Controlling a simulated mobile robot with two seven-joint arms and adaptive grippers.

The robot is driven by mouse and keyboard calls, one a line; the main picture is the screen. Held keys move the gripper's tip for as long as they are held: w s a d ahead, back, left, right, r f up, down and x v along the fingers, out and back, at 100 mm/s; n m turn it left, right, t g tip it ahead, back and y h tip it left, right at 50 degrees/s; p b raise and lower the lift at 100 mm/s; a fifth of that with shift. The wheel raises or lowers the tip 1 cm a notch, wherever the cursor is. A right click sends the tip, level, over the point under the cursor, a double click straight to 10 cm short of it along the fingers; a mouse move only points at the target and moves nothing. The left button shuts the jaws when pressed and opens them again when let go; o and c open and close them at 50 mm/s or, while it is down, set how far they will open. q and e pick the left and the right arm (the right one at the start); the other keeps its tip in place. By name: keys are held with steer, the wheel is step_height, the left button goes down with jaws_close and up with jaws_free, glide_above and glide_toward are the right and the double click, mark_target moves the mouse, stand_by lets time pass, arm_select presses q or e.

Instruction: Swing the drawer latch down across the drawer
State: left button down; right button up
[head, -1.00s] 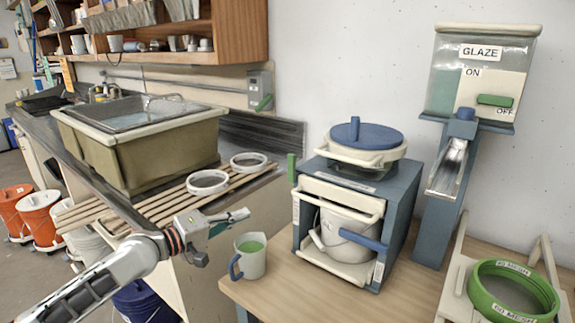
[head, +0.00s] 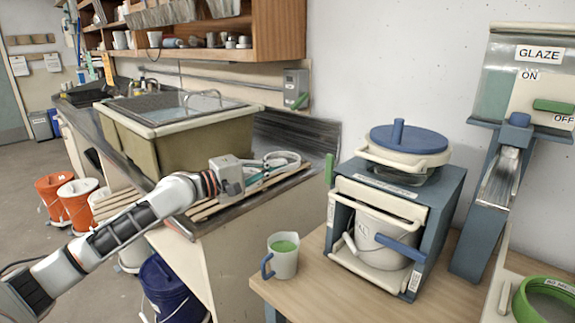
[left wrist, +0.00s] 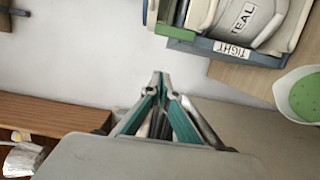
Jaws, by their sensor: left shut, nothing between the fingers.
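The drawer latch looks like the green bar (head: 330,170) standing upright at the upper left front edge of the blue cabinet (head: 446,215). It also shows at the top of the left wrist view (left wrist: 175,32). The drawer's cream front frame (head: 378,198) is in the cabinet, with a white bucket (head: 366,229) inside, labelled TEAL in the left wrist view. A blue handle (head: 398,246) crosses in front of the bucket. My left gripper (head: 284,160) is shut and empty, left of the green bar and apart from it. Its fingertips (left wrist: 159,80) meet in the left wrist view.
A mug of green glaze (head: 284,258) stands left of the cabinet on the wooden table (head: 318,292). A lidded pot (head: 405,148) sits on top of the cabinet. A glaze dispenser (head: 488,205) and a green sieve ring (head: 540,300) are at the right. A sink (head: 180,140) is behind my left arm.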

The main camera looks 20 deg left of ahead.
mark_target(329, 170)
arm_select(q)
steer(key=w+d+p, duration=0.2)
steer(key=w+d, duration=0.3)
steer(key=d, duration=0.3)
steer(key=shift+w+d, duration=0.25)
